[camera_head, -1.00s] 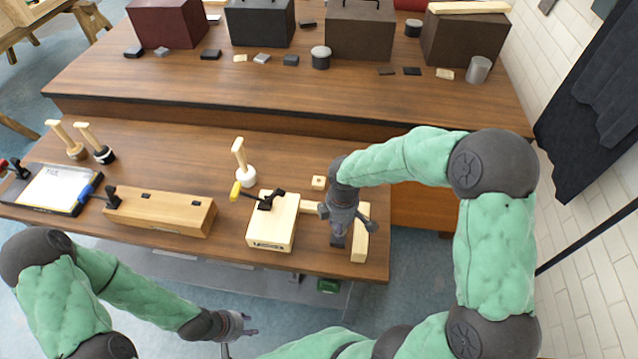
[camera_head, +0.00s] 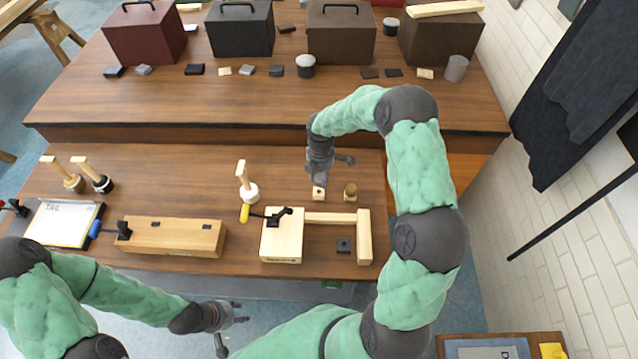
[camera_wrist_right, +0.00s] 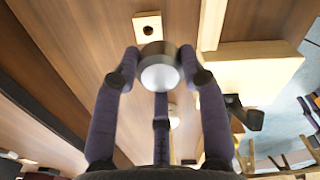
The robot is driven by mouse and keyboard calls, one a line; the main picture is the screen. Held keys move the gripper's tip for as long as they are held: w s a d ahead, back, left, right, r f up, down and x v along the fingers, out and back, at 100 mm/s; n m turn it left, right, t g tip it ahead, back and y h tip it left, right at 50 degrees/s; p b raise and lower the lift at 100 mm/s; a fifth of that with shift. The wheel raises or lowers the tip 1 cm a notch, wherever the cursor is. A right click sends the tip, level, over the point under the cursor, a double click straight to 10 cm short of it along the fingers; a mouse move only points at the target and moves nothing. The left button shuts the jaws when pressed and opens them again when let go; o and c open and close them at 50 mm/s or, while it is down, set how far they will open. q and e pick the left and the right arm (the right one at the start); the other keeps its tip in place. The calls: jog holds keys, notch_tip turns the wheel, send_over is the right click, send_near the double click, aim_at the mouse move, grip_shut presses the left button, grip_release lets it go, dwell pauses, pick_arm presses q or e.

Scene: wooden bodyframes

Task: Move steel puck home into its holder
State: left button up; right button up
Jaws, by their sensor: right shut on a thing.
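The steel puck (camera_wrist_right: 160,72), a round silver face with a darker rim, sits between the fingers of my right gripper (camera_wrist_right: 160,85) in the right wrist view. In the head view my right gripper (camera_head: 319,178) is shut just behind a small wooden block with a hole (camera_head: 318,194), and its fingers hide the puck. The block also shows just beyond the puck in the wrist view (camera_wrist_right: 148,28). A dark square piece with a hole (camera_head: 343,245) lies further forward. I cannot tell which one is the holder. My left gripper (camera_head: 230,322) is open and empty in front of the bench.
A brass-coloured cylinder (camera_head: 350,191) stands right of the small block. A wooden clamp box (camera_head: 282,240) with wooden bars (camera_head: 364,237) lies in front. A mallet-like tool (camera_head: 248,185) stands to the left. Boxes and small pieces fill the raised back shelf (camera_head: 180,100).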

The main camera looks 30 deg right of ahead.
aim_at(319, 181)
pick_arm(q)
jog(key=shift+w+a+r+p, duration=0.25)
jog(key=shift+w+r+p, duration=0.15)
jog(key=shift+r, duration=0.3)
pick_arm(e)
jog(key=shift+w+d+r+n, duration=0.1)
jog(key=shift+w+d+n, duration=0.05)
jog(key=shift+w, duration=0.35)
jog(key=shift+w+d+n, duration=0.15)
jog(key=shift+w, duration=0.35)
pick_arm(q)
jog(key=shift+f, duration=0.1)
jog(key=shift+f+b, duration=1.85)
jog(key=shift+b, duration=0.15)
pick_arm(e)
jog(key=shift+f, duration=2.9)
pick_arm(q)
jog(key=shift+f+b, duration=1.1)
pick_arm(e)
jog(key=shift+f, duration=1.65)
jog(key=o, duration=1.4)
jog(key=shift+c, duration=0.2)
jog(key=shift+s, duration=0.1)
notch_tip(319, 181, up, 12)
jog(key=shift+r, duration=0.1)
